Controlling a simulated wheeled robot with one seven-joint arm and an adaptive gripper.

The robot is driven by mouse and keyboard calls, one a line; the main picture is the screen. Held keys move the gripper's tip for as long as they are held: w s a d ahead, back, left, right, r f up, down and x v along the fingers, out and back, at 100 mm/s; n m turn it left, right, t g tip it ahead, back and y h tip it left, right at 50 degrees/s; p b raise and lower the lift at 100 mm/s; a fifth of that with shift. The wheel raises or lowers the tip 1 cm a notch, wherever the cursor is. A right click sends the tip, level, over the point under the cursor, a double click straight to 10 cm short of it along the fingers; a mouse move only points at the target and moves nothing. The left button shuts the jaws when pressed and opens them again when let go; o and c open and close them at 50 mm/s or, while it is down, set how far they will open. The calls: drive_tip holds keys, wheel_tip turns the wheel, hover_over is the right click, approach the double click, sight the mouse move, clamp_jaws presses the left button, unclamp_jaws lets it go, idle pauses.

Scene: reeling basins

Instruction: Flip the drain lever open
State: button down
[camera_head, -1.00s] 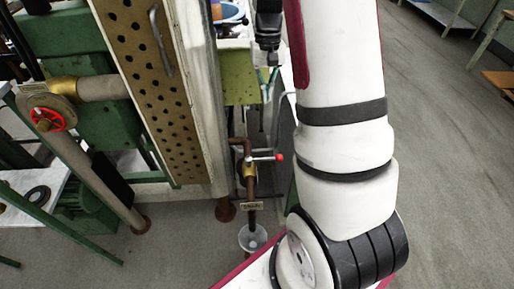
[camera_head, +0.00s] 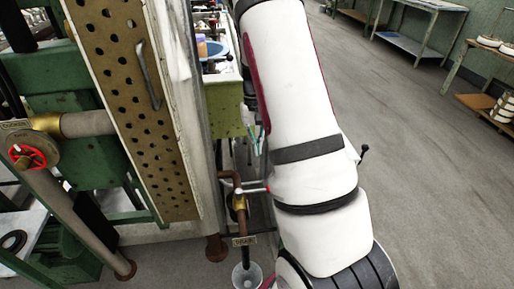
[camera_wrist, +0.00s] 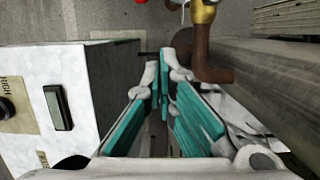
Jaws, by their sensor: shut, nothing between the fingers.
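The drain lever (camera_head: 256,189) sticks out sideways to the right from the brass valve (camera_head: 239,204) on the brown vertical drain pipe (camera_head: 236,181). Its red tip is mostly hidden behind my arm in the head view. In the wrist view the red tip (camera_wrist: 142,1) and the brass valve (camera_wrist: 204,12) show at the top edge, ahead of my gripper. My gripper (camera_wrist: 161,76) is shut and empty, its teal-padded fingers together at the tips, apart from the lever.
A label plate (camera_head: 244,241) and a funnel (camera_head: 247,275) sit below the valve. A perforated panel (camera_head: 133,100) stands to the left. In the wrist view a pale box with a black switch (camera_wrist: 58,107) is on the left, and a thick grey post (camera_wrist: 275,75) on the right. The right-hand floor is open.

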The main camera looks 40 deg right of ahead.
sight(255, 191)
drive_tip(key=s+a+f+b, duration=0.2)
drive_tip(key=s+a+f, duration=0.1)
drive_tip(key=f, duration=0.4)
drive_tip(key=shift+s+f, duration=0.15)
drive_tip(key=shift+s, duration=0.6)
